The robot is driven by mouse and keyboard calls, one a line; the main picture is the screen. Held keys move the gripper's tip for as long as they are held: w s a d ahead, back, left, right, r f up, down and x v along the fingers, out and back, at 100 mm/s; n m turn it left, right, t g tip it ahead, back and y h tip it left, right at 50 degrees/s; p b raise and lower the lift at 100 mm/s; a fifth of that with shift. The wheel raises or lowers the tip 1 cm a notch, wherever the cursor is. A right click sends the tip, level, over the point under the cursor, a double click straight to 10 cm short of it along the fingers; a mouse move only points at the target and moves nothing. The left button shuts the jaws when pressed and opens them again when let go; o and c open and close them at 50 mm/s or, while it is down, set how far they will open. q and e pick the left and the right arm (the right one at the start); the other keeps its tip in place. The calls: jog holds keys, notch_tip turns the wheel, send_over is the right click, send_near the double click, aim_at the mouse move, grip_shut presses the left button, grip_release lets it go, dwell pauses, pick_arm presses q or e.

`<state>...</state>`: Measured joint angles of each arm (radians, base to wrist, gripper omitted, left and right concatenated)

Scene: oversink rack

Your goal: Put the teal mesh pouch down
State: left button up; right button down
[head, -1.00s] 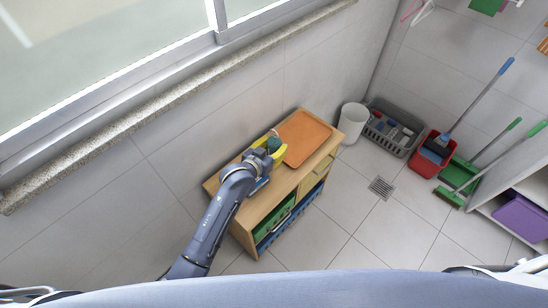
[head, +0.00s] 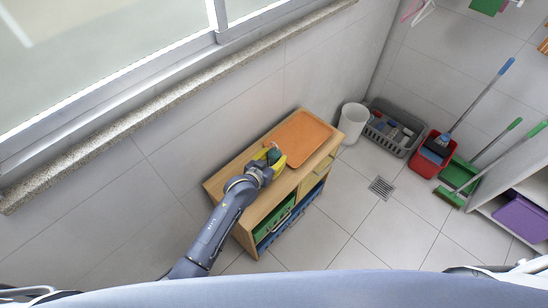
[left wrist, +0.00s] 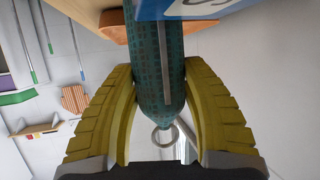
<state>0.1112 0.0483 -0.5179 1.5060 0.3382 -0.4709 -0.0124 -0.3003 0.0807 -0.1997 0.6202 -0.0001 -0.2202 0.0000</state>
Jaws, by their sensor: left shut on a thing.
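The teal mesh pouch (left wrist: 158,75) fills the middle of the left wrist view, with a zip line along it and a metal ring at its near end. The yellow fingers of my left gripper (left wrist: 160,105) are shut on it from both sides. In the head view my left gripper (head: 273,161) is over the wooden cabinet top (head: 238,184), close to the left edge of the orange tray (head: 301,138). Only a small dark teal bit of the pouch shows there. Whether it touches the top is hidden. My right gripper is not in view.
The cabinet has green and blue bins (head: 273,220) in its front. A white bin (head: 353,119) and a grey basket (head: 394,127) stand on the floor to its right. A red bucket (head: 431,155) and brooms are further right. The wall is close behind the cabinet.

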pick_arm(q)
jog(key=o, duration=1.2)
jog(key=shift+f, duration=0.1)
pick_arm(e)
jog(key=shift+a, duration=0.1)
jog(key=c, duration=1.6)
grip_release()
pick_arm(q)
jog(key=v, duration=1.2)
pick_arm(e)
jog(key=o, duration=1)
